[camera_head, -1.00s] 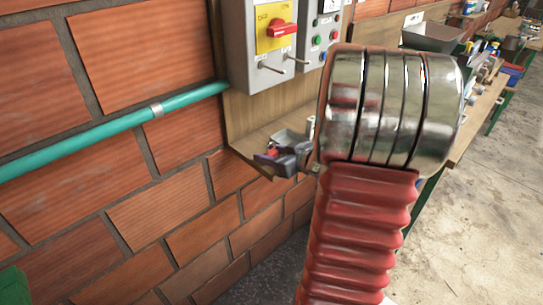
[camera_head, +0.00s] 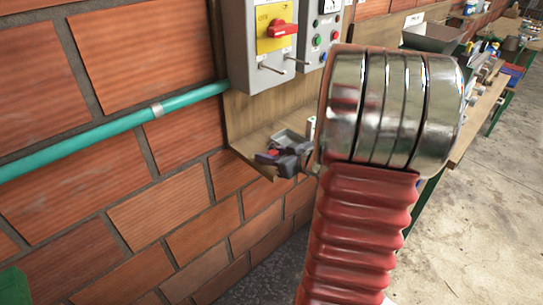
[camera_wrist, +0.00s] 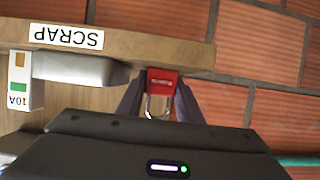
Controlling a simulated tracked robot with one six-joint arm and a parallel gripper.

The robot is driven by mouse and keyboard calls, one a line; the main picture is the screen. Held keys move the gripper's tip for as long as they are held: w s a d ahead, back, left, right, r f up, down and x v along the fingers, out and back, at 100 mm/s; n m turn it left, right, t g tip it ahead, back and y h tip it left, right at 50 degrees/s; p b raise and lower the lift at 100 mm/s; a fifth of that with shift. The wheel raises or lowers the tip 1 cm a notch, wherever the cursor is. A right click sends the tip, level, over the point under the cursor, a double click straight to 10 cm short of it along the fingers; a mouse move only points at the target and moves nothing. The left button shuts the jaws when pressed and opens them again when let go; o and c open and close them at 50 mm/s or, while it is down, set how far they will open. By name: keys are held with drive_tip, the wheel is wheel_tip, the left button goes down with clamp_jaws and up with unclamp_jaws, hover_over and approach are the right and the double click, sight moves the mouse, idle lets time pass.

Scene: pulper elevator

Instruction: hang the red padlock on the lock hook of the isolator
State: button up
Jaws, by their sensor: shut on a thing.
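The red padlock (camera_wrist: 162,76) is between the two dark fingers of my gripper (camera_wrist: 162,92) in the wrist view. Its metal shackle points toward the gripper body. In the head view my gripper (camera_head: 272,158) is small and dark, just in front of the wooden shelf, with a bit of the red padlock showing. The grey isolator (camera_head: 244,45) is on the board above, with a yellow plate and a red handle (camera_head: 283,29). Two metal pegs stick out below the plate, the left one (camera_head: 271,68) lower; I cannot tell which is the lock hook.
A grey tray (camera_wrist: 85,68) lies on the wooden shelf beside a white block marked 10A (camera_wrist: 20,80). The shelf edge bears a SCRAP label (camera_wrist: 66,37). A control box with buttons (camera_head: 315,45) is right of the isolator. A green pipe (camera_head: 90,138) runs along the brick wall.

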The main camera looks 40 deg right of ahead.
sight(270, 151)
drive_tip(key=shift+r, duration=0.15)
wheel_tip(270, 151, up, 10)
drive_tip(key=shift+f, duration=0.1)
idle(0.5)
idle(0.7)
